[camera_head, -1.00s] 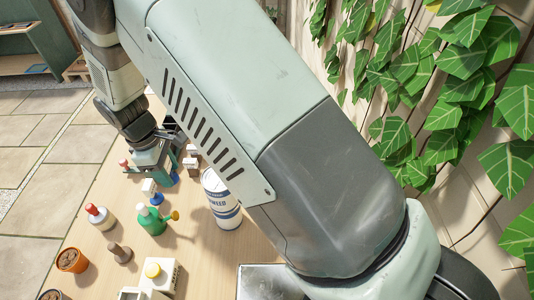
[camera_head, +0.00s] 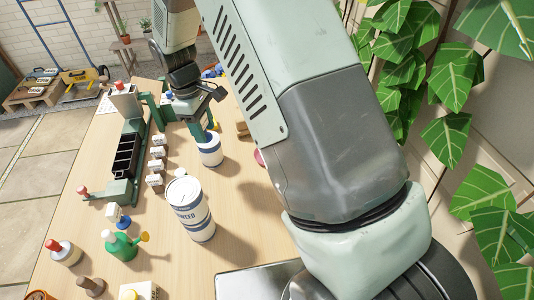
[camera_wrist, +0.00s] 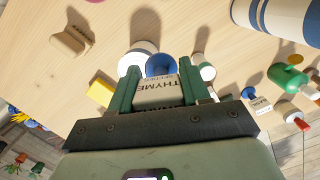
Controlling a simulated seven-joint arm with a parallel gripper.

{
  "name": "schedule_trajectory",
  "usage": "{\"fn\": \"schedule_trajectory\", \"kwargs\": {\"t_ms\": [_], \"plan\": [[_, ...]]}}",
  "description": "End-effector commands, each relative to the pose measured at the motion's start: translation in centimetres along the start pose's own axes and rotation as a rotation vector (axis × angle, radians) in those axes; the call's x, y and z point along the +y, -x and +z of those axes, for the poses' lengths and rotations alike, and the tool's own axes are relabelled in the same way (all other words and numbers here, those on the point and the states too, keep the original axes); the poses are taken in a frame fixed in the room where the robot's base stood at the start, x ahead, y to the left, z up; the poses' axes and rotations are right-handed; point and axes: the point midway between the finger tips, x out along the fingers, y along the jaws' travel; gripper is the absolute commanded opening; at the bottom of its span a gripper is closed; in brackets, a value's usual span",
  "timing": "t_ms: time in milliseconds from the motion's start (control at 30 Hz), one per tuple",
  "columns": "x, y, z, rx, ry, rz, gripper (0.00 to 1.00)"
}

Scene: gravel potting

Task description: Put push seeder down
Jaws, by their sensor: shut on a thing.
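The push seeder is the cream block marked THYME (camera_wrist: 160,92) with a round blue end (camera_wrist: 161,65), held between the green fingers of my gripper (camera_wrist: 160,88) in the wrist view. In the head view my gripper (camera_head: 200,128) is right by a white and blue can (camera_head: 209,152) on the table. The fingers and arm hide most of the seeder there, and I cannot tell whether it touches the table or the can.
A larger white and blue can (camera_head: 190,212) stands nearer, with a green watering can (camera_head: 122,246) to its left. A black tray (camera_head: 126,155) in a green frame and several small labelled boxes (camera_head: 155,166) lie left of my gripper. Bare wood (camera_head: 235,190) lies right of the larger can.

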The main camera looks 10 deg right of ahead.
Motion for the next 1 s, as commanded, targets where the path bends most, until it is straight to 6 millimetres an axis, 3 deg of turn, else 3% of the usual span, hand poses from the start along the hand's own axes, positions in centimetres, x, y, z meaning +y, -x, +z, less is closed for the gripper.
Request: {"fn": "schedule_trajectory", "kwargs": {"t_ms": [33,100,200,500,1000], "plan": [[2.1,-0.3,2.2,0.0,-0.06,-0.008,0.16],[4.4,-0.6,4.9,0.0,-0.128,-0.016,0.16],[6.8,-1.0,8.2,0.0,-0.207,-0.026,0.16],[10.3,-1.8,14.4,0.001,-0.342,-0.042,0.16],[10.3,-8.9,13.7,-0.002,-0.344,-0.045,0.16]]}}
